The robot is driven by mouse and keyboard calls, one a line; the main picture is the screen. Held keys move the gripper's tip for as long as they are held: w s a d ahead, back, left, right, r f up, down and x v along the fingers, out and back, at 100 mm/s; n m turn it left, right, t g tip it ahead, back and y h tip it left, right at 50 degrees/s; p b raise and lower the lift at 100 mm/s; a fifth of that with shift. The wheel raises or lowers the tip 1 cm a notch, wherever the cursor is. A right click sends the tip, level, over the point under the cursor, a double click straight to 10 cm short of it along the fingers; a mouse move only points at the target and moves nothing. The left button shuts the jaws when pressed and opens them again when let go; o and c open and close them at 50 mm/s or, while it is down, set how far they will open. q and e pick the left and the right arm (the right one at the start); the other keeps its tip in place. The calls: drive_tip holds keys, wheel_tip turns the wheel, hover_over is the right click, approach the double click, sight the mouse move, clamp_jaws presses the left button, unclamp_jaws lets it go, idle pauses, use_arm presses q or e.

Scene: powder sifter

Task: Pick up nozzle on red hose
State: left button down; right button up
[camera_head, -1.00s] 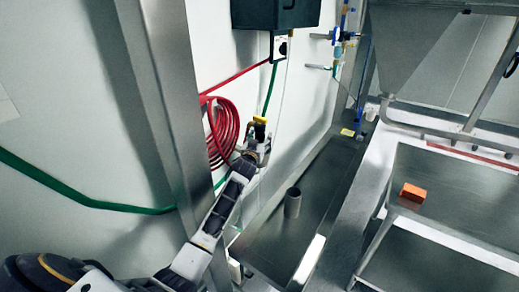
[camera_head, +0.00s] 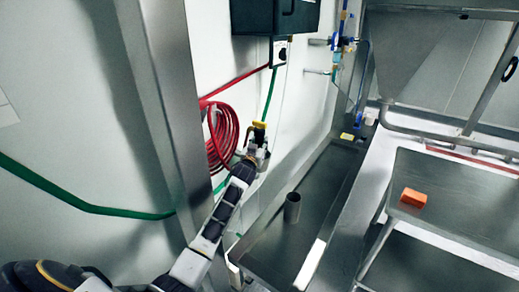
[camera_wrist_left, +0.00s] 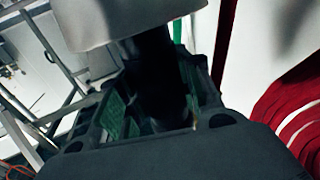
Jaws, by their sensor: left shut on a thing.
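A coiled red hose (camera_head: 224,138) hangs on the white wall behind the steel post. My left gripper (camera_head: 257,150) is just right of the coil, with a yellow and black nozzle (camera_head: 259,130) standing up at its fingers. In the left wrist view, my left gripper (camera_wrist_left: 150,110) is shut on the nozzle's dark, round body (camera_wrist_left: 155,75), which sits between green-padded fingers. A pale grey part above it crosses the top of that view. Red hose loops (camera_wrist_left: 290,115) show at the right there. Where the hose joins the nozzle is hidden. My right gripper is not in view.
A steel post (camera_head: 165,90) stands left of the coil. A green hose (camera_head: 80,200) runs along the wall. A dark box (camera_head: 275,15) hangs above. A steel cup (camera_head: 292,206) stands in the trough below. An orange block (camera_head: 413,197) lies on the right table.

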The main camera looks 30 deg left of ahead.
sight(259, 123)
use_arm(q)
drive_tip(key=shift+r, duration=0.8)
wheel_tip(259, 123, up, 7)
drive_tip(key=shift+f, duration=0.1)
drive_tip(key=shift+r, duration=0.85)
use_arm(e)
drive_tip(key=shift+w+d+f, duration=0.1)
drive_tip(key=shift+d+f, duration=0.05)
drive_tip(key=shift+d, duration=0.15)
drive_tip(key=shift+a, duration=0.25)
use_arm(q)
drive_tip(key=shift+r, duration=0.2)
